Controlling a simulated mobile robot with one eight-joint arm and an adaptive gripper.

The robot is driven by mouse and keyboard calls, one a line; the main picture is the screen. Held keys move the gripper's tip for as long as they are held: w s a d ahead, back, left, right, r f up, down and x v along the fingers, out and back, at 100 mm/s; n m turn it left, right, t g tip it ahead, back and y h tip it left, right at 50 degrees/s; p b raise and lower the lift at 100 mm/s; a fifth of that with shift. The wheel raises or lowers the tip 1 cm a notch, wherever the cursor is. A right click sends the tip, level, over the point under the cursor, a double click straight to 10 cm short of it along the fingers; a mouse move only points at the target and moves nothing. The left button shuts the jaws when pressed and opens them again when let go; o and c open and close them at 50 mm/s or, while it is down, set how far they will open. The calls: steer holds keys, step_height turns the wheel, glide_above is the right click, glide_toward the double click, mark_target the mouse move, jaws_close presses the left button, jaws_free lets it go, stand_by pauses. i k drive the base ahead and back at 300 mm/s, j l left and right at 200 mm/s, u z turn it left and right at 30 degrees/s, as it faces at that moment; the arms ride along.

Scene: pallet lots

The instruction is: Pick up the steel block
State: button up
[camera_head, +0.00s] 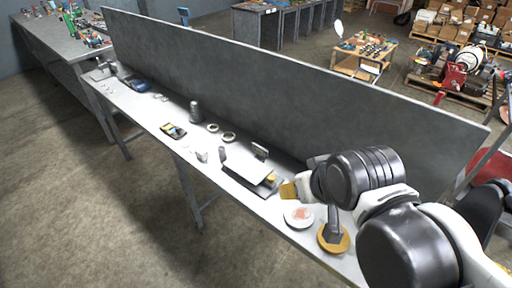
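I cannot tell for certain which piece is the steel block. A small upright grey block-like piece (260,151) stands on the bench at the back edge of a flat light plate (246,168). A dark grey upright piece (195,111) stands farther left, close to the back panel. My arm reaches in from the lower right.
The narrow bench (145,118) has a tall grey back panel (290,88). Two rings (228,137), a small tray (173,131), a round white dish (298,216) and a dark upright piece on a yellow-brown round base (333,239) stand on it. Open floor lies in front.

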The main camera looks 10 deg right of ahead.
mark_target(201, 153)
steer(key=i+j+z, duration=0.35)
steer(key=j, duration=1.9)
steer(key=k+j+z, duration=0.1)
steer(key=j+z, duration=0.3)
steer(key=j, duration=1.75)
